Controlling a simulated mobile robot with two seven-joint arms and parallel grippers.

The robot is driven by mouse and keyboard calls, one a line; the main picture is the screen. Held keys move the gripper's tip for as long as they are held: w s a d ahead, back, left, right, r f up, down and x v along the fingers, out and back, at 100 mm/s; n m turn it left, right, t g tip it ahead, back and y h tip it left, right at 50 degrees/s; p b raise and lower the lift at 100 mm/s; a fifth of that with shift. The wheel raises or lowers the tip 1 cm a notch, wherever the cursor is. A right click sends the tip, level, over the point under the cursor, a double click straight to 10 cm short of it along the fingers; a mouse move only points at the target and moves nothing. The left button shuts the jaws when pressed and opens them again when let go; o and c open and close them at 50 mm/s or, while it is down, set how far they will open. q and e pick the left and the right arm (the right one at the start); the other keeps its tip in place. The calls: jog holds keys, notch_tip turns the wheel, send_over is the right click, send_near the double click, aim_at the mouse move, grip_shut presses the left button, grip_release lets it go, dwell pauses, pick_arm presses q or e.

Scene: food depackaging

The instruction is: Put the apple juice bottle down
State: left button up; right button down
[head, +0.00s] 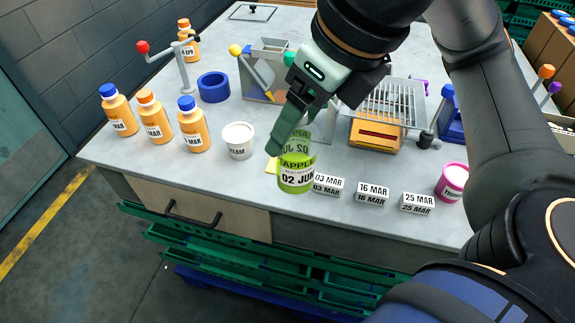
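The apple juice bottle (297,178) is green with a label reading APPLE and 02 JUN. It is near the front edge of the grey table (225,175), and its upper part is hidden by my gripper. My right gripper (293,138) comes down from above and is shut on the bottle's upper part. I cannot tell whether the bottle's base touches the tabletop. My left gripper is not in view.
White date blocks (372,194) stand right of the bottle, with a pink tub (452,182) beyond. A white tub (238,140) and several orange bottles (194,130) stand left. A wire rack (390,100) is behind. The front-left tabletop is clear.

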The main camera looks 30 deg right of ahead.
pick_arm(q)
jog(key=b, duration=0.1)
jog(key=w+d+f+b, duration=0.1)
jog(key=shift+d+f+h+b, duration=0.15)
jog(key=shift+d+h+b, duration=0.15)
jog(key=shift+b, duration=0.1)
pick_arm(e)
jog(key=w+d+f, duration=0.7)
jog(key=w+f, duration=0.5)
jog(key=f, duration=0.1)
jog(key=shift+f, duration=0.2)
grip_release()
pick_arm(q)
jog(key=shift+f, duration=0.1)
pick_arm(e)
jog(key=shift+r, duration=0.15)
